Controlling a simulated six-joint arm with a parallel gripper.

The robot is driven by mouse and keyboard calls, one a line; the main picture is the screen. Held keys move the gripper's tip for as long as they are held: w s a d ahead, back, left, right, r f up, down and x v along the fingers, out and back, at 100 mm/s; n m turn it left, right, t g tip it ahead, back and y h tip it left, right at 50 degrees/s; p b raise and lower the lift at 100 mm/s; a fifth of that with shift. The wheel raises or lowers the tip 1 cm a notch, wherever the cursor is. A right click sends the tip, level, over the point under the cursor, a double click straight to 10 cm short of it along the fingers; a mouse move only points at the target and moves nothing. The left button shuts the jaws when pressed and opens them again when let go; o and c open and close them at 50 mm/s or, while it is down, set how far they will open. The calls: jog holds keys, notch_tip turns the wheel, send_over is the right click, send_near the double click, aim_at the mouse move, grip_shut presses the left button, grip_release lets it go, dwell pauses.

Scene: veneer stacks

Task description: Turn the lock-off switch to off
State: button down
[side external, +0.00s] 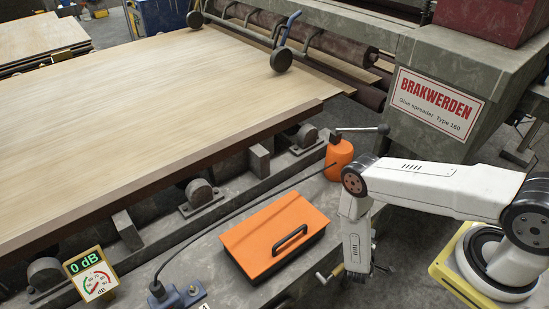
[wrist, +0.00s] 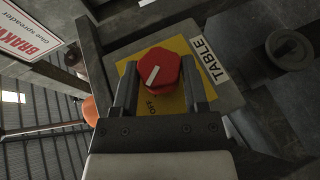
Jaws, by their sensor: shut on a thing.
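The lock-off switch is a red knob (wrist: 165,76) with a white pointer mark, on a yellow plate (wrist: 200,97) in the wrist view. The word OFF is on the plate, just below the knob in the picture. The white mark slants from lower left to upper right; I cannot tell which end is its tip. A white label (wrist: 208,60) reading TABLE is beside it. My gripper (wrist: 158,66) has one dark finger on each side of the knob and is shut on it. In the side view my gripper (side external: 357,272) points down past the bench edge, and the switch is hidden.
An orange case (side external: 265,238) with a black handle lies on the bench left of my gripper. An orange round thing (side external: 339,160) stands behind my arm. A sound meter (side external: 91,275) reads 0 dB. Veneer sheets (side external: 150,115) fill the left.

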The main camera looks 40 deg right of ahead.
jog(key=shift+w+h, duration=0.1)
jog(key=shift+h, duration=0.4)
jog(key=shift+c, duration=0.5)
grip_release()
jog(key=shift+a, duration=0.15)
jog(key=v, duration=0.7)
jog(key=shift+s+a, duration=0.2)
jog(key=shift+a, duration=0.05)
dwell(0.4)
